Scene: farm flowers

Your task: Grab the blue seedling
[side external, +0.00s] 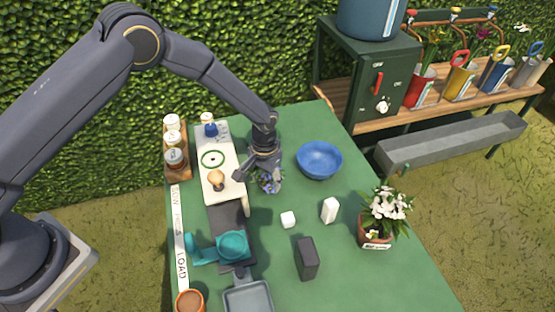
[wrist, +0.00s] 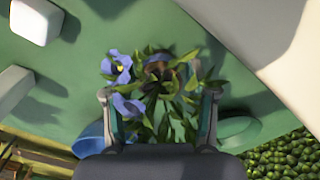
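The blue seedling (side external: 268,183), with blue-violet flowers and green leaves, stands on the green table just right of the white board. In the wrist view the seedling (wrist: 155,88) fills the middle, with blue blooms on the left and leaves spreading right. My gripper (side external: 260,180) is low, pointing down over the seedling. In the wrist view my gripper (wrist: 160,108) is open, one finger on each side of the plant, with leaves between and partly over the fingers. Whether a finger touches the stems I cannot tell.
The white board (side external: 235,190) with a bulb-like item (side external: 216,179) is close on the left. A blue bowl (side external: 319,160) stands right. White blocks (side external: 288,220), a dark block (side external: 306,259) and a potted white flower (side external: 376,240) stand nearer the front. Table between them is clear.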

